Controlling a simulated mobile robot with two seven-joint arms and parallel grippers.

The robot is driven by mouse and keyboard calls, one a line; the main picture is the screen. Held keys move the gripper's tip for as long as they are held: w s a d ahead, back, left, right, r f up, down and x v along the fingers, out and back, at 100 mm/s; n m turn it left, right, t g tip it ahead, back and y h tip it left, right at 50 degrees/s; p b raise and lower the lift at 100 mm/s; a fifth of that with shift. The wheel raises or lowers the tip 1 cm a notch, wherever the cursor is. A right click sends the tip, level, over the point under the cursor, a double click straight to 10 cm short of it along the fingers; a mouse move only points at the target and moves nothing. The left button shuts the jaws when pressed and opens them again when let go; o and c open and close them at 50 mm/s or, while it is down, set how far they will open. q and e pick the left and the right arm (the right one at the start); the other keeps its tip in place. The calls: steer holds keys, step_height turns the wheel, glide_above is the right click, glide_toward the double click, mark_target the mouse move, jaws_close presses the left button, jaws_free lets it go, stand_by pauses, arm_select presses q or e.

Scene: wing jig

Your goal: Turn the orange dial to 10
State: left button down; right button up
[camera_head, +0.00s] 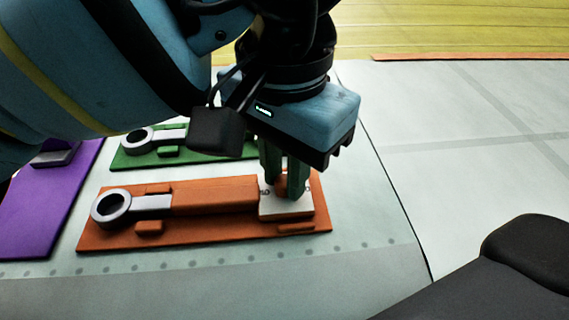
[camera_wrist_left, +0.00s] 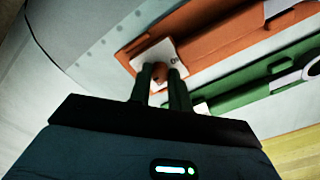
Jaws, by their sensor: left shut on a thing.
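The orange fixture (camera_head: 215,195) lies on the pale panel in the head view, and also shows in the left wrist view (camera_wrist_left: 215,35). A white dial plate (camera_head: 285,208) with dark numbers sits at its right end. The orange dial (camera_wrist_left: 159,72) stands on that plate. My left gripper (camera_head: 286,190) points down over the plate, its green fingers shut on the dial, one on each side. In the left wrist view the fingers (camera_wrist_left: 161,78) flank the dial knob. The fingers hide much of the dial in the head view, and I cannot read its setting.
A grey ring-ended clamp (camera_head: 140,203) lies at the fixture's left end. A green fixture (camera_head: 130,160) lies behind and a purple one (camera_head: 50,215) to the left. The pale surface at right (camera_head: 450,150) is clear. A dark shape fills the lower right corner.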

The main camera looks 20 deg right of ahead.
mark_target(285, 180)
arm_select(q)
steer(key=c, duration=1.6)
jaws_free()
steer(key=shift+o, duration=0.2)
step_height(285, 180, up, 8)
steer(key=shift+f, duration=0.1)
